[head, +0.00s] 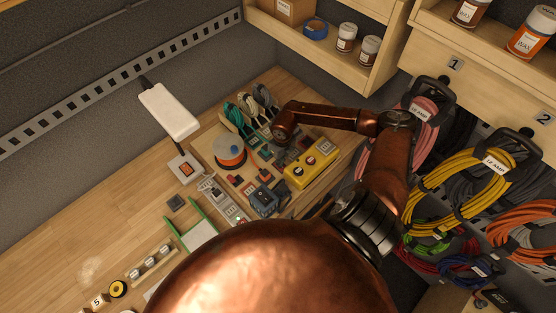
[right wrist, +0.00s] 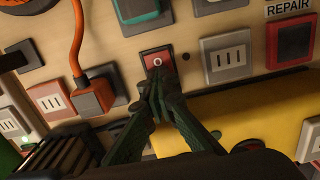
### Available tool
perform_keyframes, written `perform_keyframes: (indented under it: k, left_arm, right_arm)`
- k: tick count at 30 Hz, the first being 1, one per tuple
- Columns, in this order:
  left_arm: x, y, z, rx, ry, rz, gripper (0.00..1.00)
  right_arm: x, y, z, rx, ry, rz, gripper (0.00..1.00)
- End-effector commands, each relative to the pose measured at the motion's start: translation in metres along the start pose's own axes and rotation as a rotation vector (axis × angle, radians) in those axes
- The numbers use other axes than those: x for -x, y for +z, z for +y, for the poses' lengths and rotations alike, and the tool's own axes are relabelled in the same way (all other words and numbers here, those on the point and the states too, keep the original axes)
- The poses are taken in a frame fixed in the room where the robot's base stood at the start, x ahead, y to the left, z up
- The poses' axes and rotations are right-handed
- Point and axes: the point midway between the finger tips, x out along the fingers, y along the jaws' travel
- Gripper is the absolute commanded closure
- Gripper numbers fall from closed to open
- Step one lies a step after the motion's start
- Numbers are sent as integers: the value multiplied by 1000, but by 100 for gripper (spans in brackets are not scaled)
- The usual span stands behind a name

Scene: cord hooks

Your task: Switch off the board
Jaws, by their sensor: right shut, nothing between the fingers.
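In the right wrist view, a red rocker switch (right wrist: 157,60) in a dark frame, with a white round mark, sits on the pale board (right wrist: 110,45). My right gripper (right wrist: 160,80) is shut and empty. Its fingertips are at the lower edge of the switch and cover part of it; whether they press on it I cannot tell. In the head view, my right gripper (head: 281,140) hangs over the board among the sockets and plugs, and the switch cannot be made out there. An orange plug (right wrist: 95,97) with an orange cord sits in the board left of the switch. My left gripper is not in view.
A yellow box (head: 312,163) lies right of my gripper, close below the fingers in the wrist view. An orange cord reel (head: 230,151) and a blue plug (head: 264,199) are nearby. Coiled cords (head: 465,185) hang at right. The bench (head: 70,225) is partly clear at left.

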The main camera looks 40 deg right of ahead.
Motion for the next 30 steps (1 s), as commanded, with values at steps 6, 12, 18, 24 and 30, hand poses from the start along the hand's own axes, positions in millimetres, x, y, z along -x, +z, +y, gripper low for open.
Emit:
perform_keyframes:
  k: [6,12,18,24,30]
  left_arm:
    - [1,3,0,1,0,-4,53]
    - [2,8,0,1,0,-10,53]
    - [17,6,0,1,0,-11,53]
    - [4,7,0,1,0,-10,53]
    - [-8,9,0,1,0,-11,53]
  right_arm:
    - [0,-2,0,0,0,-1,100]
    - [4,0,0,0,0,-2,100]
    - [33,6,0,2,-1,-5,100]
    - [72,14,-1,5,-3,-6,100]
    - [111,21,0,2,-1,-5,100]
